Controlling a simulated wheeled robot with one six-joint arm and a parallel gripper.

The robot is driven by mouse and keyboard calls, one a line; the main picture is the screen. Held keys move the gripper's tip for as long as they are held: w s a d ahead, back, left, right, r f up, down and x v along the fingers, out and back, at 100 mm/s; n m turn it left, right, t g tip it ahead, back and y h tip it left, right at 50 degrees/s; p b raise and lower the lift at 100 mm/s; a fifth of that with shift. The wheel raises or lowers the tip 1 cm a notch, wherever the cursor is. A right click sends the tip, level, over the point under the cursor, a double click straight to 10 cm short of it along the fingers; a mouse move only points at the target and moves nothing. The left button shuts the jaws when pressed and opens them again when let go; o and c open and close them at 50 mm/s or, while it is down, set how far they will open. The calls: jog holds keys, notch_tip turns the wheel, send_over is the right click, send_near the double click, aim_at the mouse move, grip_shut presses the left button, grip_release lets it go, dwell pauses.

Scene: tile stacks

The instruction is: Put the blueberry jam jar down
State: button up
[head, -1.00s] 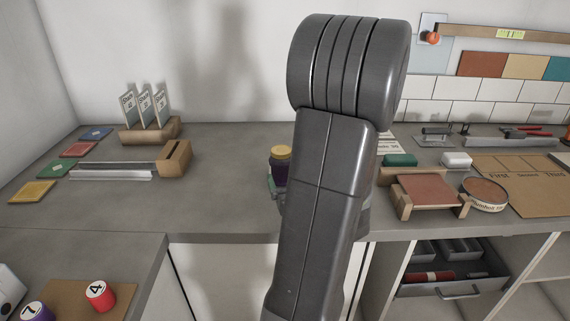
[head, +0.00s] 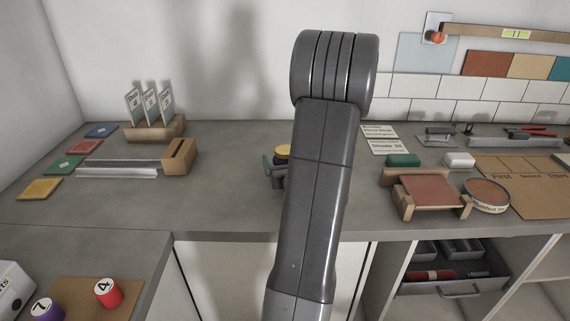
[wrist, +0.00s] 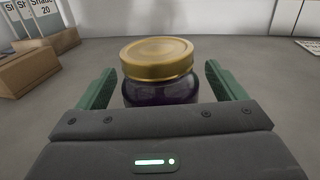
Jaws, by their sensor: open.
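The blueberry jam jar (wrist: 160,90) has a gold lid and dark purple contents. In the wrist view it stands upright on the grey counter between the two green fingers of my gripper (wrist: 160,92). The fingers are open, with a visible gap on each side of the jar. In the head view the yellow lid (head: 283,152) shows just left of my arm, and a green finger (head: 267,163) shows beside it. My arm hides most of the jar there.
A wooden block with a slot (head: 180,156) and a metal rail (head: 118,168) lie to the left. A card holder (head: 153,130) stands behind them. A wooden stand with a reddish top (head: 430,190) is to the right. Counter (head: 225,195) left of the jar is clear.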

jog(key=shift+r, duration=0.15)
jog(key=c, duration=1.6)
